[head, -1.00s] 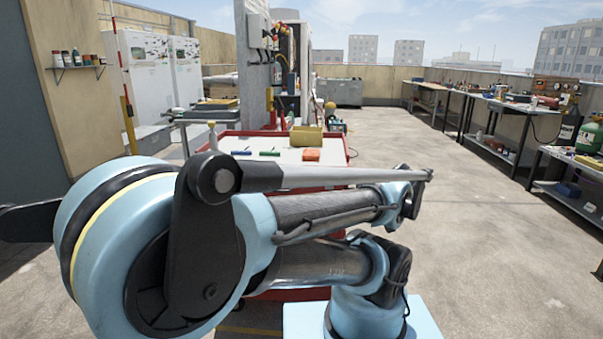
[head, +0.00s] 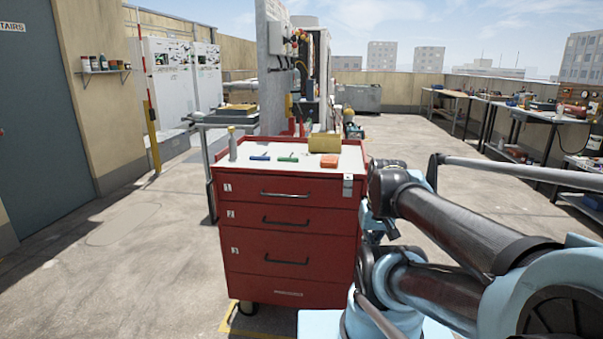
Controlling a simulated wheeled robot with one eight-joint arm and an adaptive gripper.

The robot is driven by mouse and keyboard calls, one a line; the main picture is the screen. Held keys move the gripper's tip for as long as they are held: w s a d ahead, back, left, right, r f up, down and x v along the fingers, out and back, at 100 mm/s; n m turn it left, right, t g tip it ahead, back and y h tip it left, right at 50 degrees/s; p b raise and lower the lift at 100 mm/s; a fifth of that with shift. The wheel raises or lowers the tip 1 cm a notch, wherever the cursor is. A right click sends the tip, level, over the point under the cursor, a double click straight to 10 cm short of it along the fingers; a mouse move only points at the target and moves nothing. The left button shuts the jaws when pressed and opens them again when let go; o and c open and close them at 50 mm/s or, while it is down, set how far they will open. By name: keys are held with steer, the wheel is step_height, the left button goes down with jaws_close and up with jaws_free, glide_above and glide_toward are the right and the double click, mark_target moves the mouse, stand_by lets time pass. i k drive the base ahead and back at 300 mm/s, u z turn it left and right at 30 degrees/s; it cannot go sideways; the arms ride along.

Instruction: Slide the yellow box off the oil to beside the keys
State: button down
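A yellow box (head: 324,143) sits at the back right of the white top of a red drawer cart (head: 290,235) in the head view. I cannot make out any oil under it. A small blue item (head: 260,158) and a small green item (head: 288,158) lie left of the box, nearer the front edge. They may be the keys, but they are too small to tell. An orange item (head: 329,160) lies just in front of the box. A grey bottle (head: 232,143) stands at the left. My arm is folded at the right, and I cannot see my gripper.
A grey pillar with electrical boxes (head: 275,65) stands behind the cart. A grey cart or stand (head: 215,122) is at its left. Workbenches (head: 530,112) line the right wall. The floor left of the cart is open.

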mark_target(317, 142)
steer(key=k, duration=0.5)
steer(key=z, duration=0.8)
steer(key=i, duration=1)
steer(key=u, duration=1.1)
